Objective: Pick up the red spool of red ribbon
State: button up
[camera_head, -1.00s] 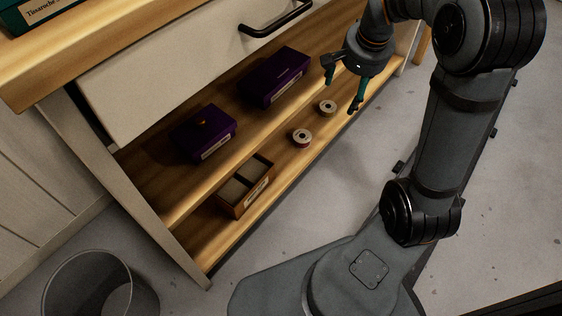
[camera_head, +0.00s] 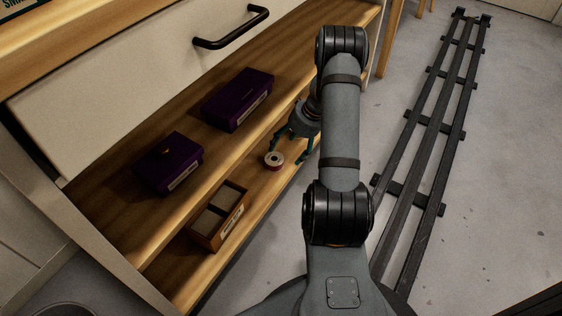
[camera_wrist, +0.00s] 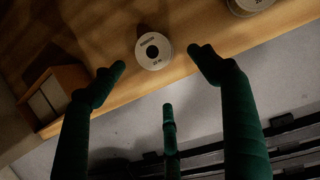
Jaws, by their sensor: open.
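A small spool (camera_head: 274,160) with a pale round face and a reddish side lies on the lower wooden shelf in the head view. In the wrist view this spool (camera_wrist: 142,52) shows face-up with a dark centre hole and printed label, between and just beyond the outer fingertips. A second spool (camera_wrist: 250,4) is cut off at the top right there; its colour cannot be told, and my gripper hides it in the head view. My gripper (camera_head: 290,150) has green fingers, spread open and empty, beside the reddish spool and apart from it.
An open divided wooden box (camera_head: 219,217) stands left of the spool on the lower shelf. Two purple boxes (camera_head: 237,99) (camera_head: 169,163) sit on the step behind. A drawer with a black handle (camera_head: 231,28) hangs above. Dark floor rails (camera_head: 432,122) lie to the right.

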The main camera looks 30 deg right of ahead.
aim_at(276, 159)
jog(key=shift+w+a+f+m+b, duration=0.2)
jog(key=shift+w+a+f+b, duration=0.25)
jog(key=shift+f, duration=0.1)
jog(key=shift+w+a+f+m+b, duration=0.2)
jog(key=shift+w+a+f+b, duration=0.1)
jog(key=shift+a+f+b, duration=0.2)
jog(key=b+x, duration=0.4)
jog(key=x, duration=0.1)
jog(key=shift+d+f, duration=0.1)
jog(key=shift+d, duration=0.05)
jog(key=c, duration=0.3)
jog(key=c, duration=0.9)
